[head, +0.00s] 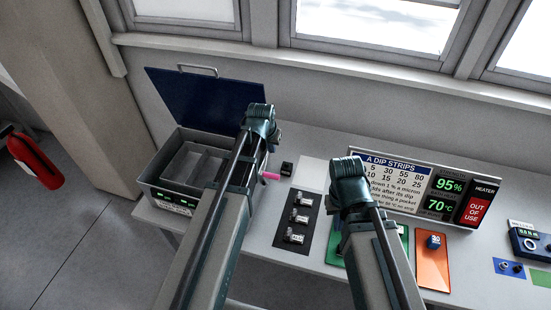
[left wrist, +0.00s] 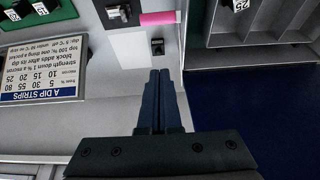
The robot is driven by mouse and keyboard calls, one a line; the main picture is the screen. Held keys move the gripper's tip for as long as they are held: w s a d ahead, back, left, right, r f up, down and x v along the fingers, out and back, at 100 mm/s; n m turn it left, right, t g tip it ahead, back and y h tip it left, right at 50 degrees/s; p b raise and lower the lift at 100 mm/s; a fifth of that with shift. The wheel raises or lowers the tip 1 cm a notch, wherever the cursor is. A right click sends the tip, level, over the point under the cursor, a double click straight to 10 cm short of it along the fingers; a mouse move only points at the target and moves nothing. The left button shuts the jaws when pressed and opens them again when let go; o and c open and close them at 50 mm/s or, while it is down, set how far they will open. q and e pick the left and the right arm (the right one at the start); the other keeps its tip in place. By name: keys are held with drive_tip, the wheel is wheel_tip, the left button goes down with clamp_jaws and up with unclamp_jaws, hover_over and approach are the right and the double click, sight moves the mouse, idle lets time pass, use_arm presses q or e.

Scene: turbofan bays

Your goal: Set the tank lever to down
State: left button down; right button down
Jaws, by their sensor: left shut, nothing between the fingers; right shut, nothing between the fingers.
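The tank (head: 150,187) is an open grey box at the left with its blue lid (head: 205,100) raised. A pink lever (head: 270,176) sticks out from the tank's right side, partly behind my left arm. In the left wrist view the pink lever (left wrist: 160,18) lies at the top, beside the tank wall. I cannot tell whether it is up or down. My left gripper (head: 260,112) is above the tank's right side, apart from the lever; its shut, empty fingers (left wrist: 160,74) show in the left wrist view. My right gripper (head: 348,168) is shut and empty over the bench.
A black block (head: 287,168) sits just right of the lever. A dark panel with metal clips (head: 298,217), a dip strips sign (head: 395,185), a red out-of-use heater plate (head: 477,207) and an orange mat (head: 432,270) are further right. The window wall stands behind.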

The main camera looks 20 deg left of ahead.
use_arm(q)
drive_tip(key=shift+w, duration=0.2)
use_arm(e)
drive_tip(key=shift+w, duration=0.2)
drive_tip(key=shift+s, duration=0.1)
